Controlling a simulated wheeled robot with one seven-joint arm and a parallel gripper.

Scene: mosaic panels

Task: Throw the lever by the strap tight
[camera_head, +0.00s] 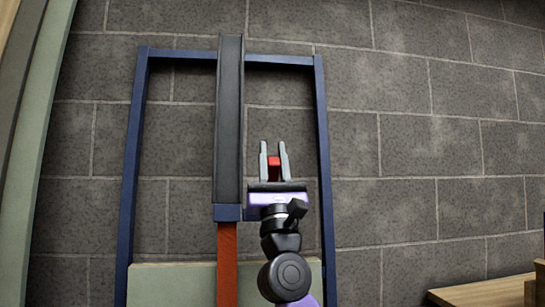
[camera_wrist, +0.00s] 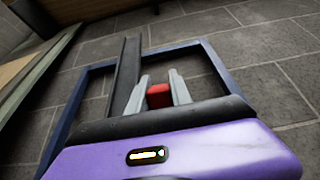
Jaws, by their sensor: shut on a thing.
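My gripper (camera_head: 274,150) is right of a long dark grey upright bar (camera_head: 230,120), inside a blue frame (camera_head: 322,150). Its two grey fingers are shut on a small red block (camera_head: 273,168). I cannot tell whether this block belongs to the lever. The wrist view also shows the red block (camera_wrist: 159,96) between the fingers, with the dark bar (camera_wrist: 127,75) to the left. A blue piece (camera_head: 227,212) sits at the bar's lower end. An orange-red strip (camera_head: 227,265) runs down below it. My wrist hides what lies behind the gripper.
A pale green panel (camera_head: 165,285) is low behind the orange-red strip. A pale green upright board (camera_head: 45,140) stands at the left. A wooden surface (camera_head: 485,292) is at the lower right. Grey blockwork (camera_head: 420,150) shows bare right of the frame.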

